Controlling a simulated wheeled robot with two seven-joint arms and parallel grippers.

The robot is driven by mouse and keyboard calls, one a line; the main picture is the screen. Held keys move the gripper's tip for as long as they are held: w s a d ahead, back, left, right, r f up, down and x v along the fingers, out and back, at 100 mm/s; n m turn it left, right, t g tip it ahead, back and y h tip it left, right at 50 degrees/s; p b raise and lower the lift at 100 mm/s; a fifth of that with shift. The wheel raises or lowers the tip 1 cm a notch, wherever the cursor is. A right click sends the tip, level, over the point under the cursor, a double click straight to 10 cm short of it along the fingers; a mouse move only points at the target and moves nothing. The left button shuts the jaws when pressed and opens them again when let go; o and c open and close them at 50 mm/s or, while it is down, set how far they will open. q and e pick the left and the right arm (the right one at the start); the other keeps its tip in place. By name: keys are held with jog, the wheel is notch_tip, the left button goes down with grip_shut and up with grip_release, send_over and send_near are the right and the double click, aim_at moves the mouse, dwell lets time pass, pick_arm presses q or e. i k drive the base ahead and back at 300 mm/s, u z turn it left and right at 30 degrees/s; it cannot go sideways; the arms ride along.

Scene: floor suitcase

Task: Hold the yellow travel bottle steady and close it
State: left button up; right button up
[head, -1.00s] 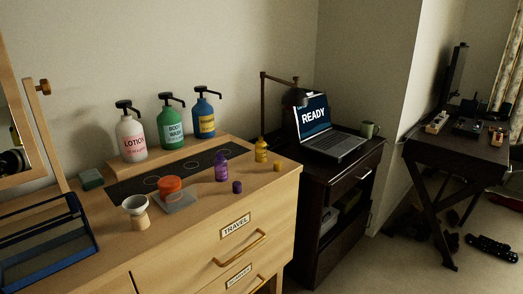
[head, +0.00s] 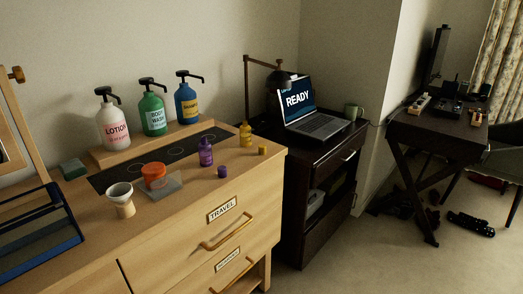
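The yellow travel bottle (head: 246,135) stands upright near the right end of the wooden dresser top. A small yellow cap (head: 262,150) lies on the dresser to its right, apart from the bottle. A purple bottle (head: 206,153) stands to the left of the yellow one, with a purple cap (head: 222,171) on the wood in front of it. Neither of my grippers shows in the head view.
Lotion (head: 113,122), green body wash (head: 152,108) and blue (head: 186,101) pump bottles stand at the back on a raised shelf. A funnel cup (head: 122,199), an orange container (head: 153,176) and a blue-framed case (head: 38,232) are at left. A laptop (head: 311,107) sits on the dark cabinet.

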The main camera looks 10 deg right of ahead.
aim_at(245, 130)
jog(key=z, duration=1.65)
jog(key=i, duration=1.9)
jog(key=u, duration=3.3)
